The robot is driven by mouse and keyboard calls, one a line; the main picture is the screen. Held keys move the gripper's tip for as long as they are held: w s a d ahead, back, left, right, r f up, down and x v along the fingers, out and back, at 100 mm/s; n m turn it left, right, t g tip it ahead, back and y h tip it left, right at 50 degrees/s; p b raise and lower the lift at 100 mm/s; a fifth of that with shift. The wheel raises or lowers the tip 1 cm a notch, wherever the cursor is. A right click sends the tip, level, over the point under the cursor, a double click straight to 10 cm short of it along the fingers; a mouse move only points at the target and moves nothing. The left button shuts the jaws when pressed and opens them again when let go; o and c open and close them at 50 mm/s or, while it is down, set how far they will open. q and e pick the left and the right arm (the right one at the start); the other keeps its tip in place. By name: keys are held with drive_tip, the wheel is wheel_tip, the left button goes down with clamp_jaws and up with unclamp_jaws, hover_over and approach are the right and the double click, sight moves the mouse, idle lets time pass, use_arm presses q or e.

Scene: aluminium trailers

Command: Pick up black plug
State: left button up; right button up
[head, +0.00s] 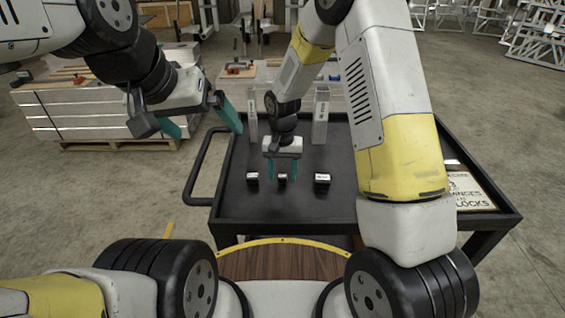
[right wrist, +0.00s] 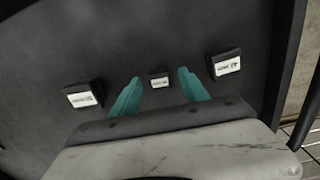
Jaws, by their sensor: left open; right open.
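Three small black plugs with white labels stand in a row on the black cart top (head: 240,202): a left one (head: 252,178), a smaller middle one (head: 282,178) and a right one (head: 322,179). My right gripper (head: 283,172) is open, pointing down over the middle plug. In the right wrist view the middle plug (right wrist: 159,80) lies between and just beyond the teal fingertips (right wrist: 160,78), with the other two (right wrist: 84,95) and (right wrist: 226,66) outside them. I cannot tell whether the fingers touch it. My left gripper (head: 205,125) is open and empty, left of the cart.
Two upright metal pieces (head: 320,115) stand at the back of the cart. A labelled sign (head: 468,190) lies at its right side. The cart's handle (head: 195,170) juts out left. A stack of aluminium panels (head: 90,112) is behind on the left. The cart's front is clear.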

drive_tip(key=shift+f, duration=0.65)
clamp_jaws()
drive_tip(key=shift+r, duration=0.15)
